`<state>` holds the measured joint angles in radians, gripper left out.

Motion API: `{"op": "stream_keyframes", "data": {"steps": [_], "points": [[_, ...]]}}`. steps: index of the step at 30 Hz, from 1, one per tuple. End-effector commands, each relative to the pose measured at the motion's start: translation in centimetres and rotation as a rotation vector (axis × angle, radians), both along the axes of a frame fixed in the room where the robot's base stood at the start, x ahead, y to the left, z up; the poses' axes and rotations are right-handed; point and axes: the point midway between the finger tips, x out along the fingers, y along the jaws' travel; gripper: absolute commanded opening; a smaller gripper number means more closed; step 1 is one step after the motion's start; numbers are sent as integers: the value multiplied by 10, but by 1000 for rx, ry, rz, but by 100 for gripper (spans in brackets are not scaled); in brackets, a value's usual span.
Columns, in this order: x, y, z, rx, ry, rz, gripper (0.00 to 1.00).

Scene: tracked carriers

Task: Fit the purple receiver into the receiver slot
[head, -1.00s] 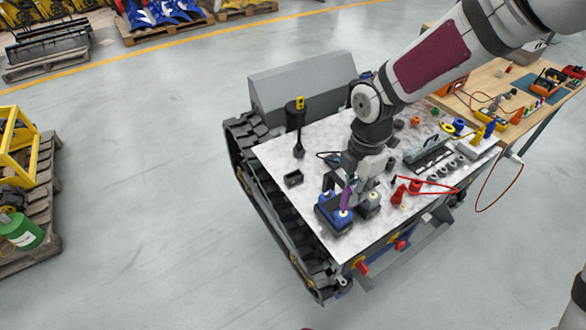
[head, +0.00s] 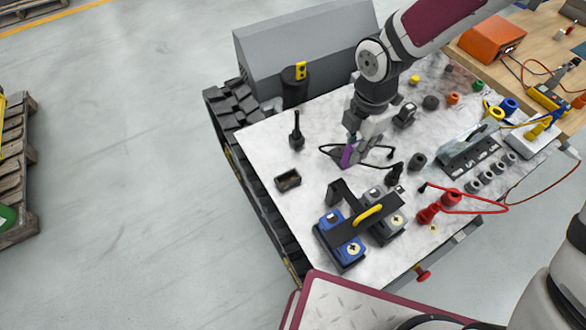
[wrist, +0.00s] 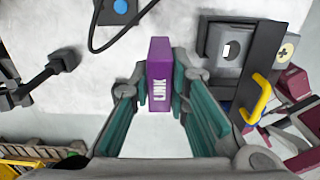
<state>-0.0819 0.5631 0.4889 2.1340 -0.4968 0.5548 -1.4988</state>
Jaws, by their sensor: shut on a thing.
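The purple receiver (head: 347,155), a small block lettered LINK, is held between the fingers of my gripper (head: 351,152). In the wrist view the receiver (wrist: 159,75) stands out between the two teal finger pads, its lettered face toward the camera. My gripper is over the middle of the marbled deck (head: 255,145) of the tracked carrier. A small dark open-topped box (head: 288,180) sits on the deck to the left; it may be the receiver slot, but I cannot tell for sure. A black cable lies around the gripper. Whether the receiver touches the deck is unclear.
Blue and dark battery-like blocks (head: 341,248) with a black bar and yellow handle (head: 368,215) stand at the front. A black upright stick (head: 296,135) is at the back left. Red connectors (head: 430,212) with a red cable and a grey rack (head: 470,150) are to the right.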

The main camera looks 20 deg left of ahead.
Motion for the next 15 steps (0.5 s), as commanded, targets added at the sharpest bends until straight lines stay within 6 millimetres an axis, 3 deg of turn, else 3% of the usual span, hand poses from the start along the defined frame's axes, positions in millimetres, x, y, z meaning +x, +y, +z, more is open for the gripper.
{"op": "stream_keyframes", "data": {"steps": [1,6,11,15], "points": [[9,0,-17,-2,1,1,0],[16,0,-39,0,0,1,0],[14,6,-45,1,1,3,0],[1,30,-46,1,1,7,0]]}}
